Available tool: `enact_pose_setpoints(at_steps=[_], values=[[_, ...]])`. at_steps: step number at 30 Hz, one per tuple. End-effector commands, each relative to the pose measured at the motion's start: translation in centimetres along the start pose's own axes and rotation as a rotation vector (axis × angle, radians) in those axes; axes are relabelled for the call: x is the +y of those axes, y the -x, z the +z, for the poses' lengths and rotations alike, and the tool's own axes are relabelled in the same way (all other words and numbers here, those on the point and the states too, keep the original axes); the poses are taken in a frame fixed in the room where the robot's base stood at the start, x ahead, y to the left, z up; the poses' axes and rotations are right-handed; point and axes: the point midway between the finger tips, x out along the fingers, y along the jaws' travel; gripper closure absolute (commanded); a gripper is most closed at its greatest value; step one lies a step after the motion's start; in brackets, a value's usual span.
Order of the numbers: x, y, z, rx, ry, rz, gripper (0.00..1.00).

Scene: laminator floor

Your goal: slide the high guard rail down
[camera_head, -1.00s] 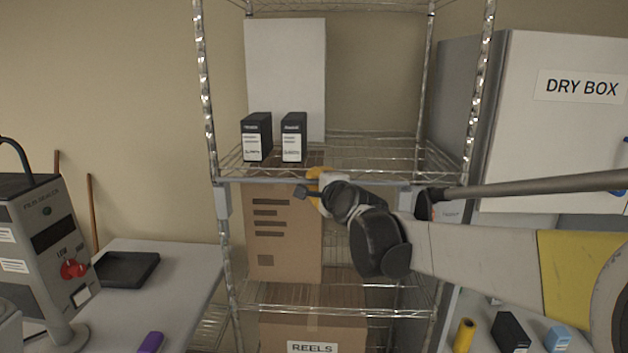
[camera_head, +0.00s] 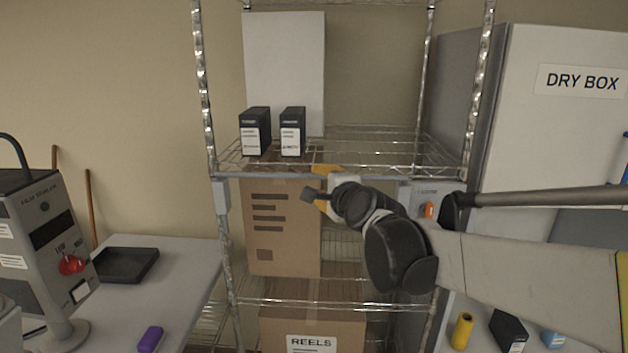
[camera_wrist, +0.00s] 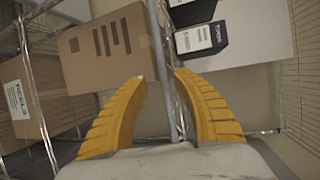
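The high guard rail (camera_head: 270,177) is a grey bar across the front of the wire shelf that bears two black boxes. A bracket (camera_head: 221,197) hangs at its left end; my arm partly hides its right part. My gripper (camera_head: 316,188) is at the rail's middle, with one yellow finger above it and the other below. In the wrist view the rail (camera_wrist: 160,50) runs between the two fingers of my gripper (camera_wrist: 160,77). The fingers stand apart, with gaps beside the rail.
Two black boxes (camera_head: 291,132) and a white panel (camera_head: 284,60) stand on the shelf above the rail. A brown carton (camera_head: 283,240) sits behind and below it. The dry box (camera_head: 570,130) is at the right. A table (camera_head: 190,270) with a grey machine (camera_head: 45,240) is at the left.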

Motion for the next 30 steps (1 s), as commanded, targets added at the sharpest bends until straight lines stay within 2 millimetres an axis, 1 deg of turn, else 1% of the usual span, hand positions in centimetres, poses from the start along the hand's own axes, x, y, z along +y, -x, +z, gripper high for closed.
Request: enact_pose_setpoints(at_steps=[1,3,6,9,14,23,26,29,30], values=[[0.1,1.3,0.0,0.000,-0.001,0.000,0.66],[0.1,2.7,0.0,0.000,0.000,0.001,0.66],[0.1,4.5,0.0,0.000,0.000,0.001,0.66],[0.1,5.8,0.0,0.000,0.000,0.001,0.66],[0.1,6.7,0.0,0.000,0.000,0.001,0.66],[0.1,6.7,0.0,0.000,0.002,0.002,0.66],[1.5,7.1,-0.2,0.000,0.034,0.015,0.66],[5.4,8.2,-0.7,-0.005,0.132,0.058,0.66],[7.7,8.9,-1.1,-0.007,0.191,0.085,0.66]])
